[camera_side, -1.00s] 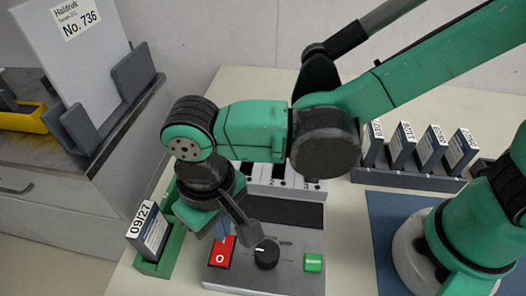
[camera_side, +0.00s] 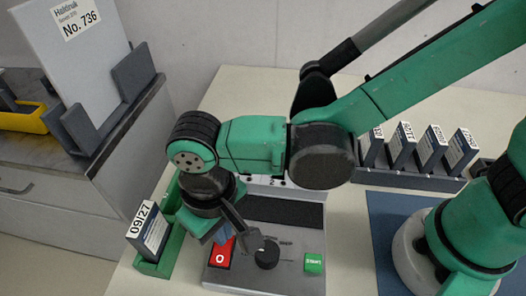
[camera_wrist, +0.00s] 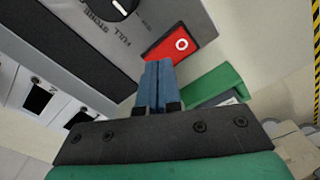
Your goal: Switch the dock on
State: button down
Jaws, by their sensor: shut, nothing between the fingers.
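The dock (camera_side: 288,240) is a grey box on the bench. Its sloped face carries a red rocker switch (camera_side: 220,258) marked "O", a black round knob (camera_side: 267,257) and a green button (camera_side: 314,264). My gripper (camera_side: 223,240) is shut and empty, pointing down at the back edge of the red switch and hiding part of it. In the wrist view my blue fingertips (camera_wrist: 157,68) lie close together, right beside the red switch (camera_wrist: 167,44). I cannot tell whether they touch it. The knob (camera_wrist: 122,6) shows at the top edge, with "FULL STORE" lettering beside it.
A green holder (camera_side: 165,262) with a dark cartridge (camera_side: 150,232) labelled 09/27 stands left of the dock. A dark rack (camera_side: 410,179) of several labelled cartridges stands at the back right. A grey cart (camera_side: 120,155) with a "No. 736" card is at the left.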

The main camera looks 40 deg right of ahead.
jog(key=shift+f, duration=0.3)
jog(key=shift+r, duration=3.55)
jog(key=shift+d, duration=0.1)
jog(key=w+d+r+m+t, duration=0.1)
jog(key=w+d+t, duration=0.1)
jog(key=d, duration=1)
jog(key=w+d+r+m+t, duration=0.1)
jog(key=d+t, duration=0.4)
jog(key=d, duration=0.8)
jog(key=shift+w+r+m, duration=0.15)
jog(key=shift+w+m, duration=0.35)
jog(key=shift+w, duration=0.15)
jog(key=shift+a, duration=0.1)
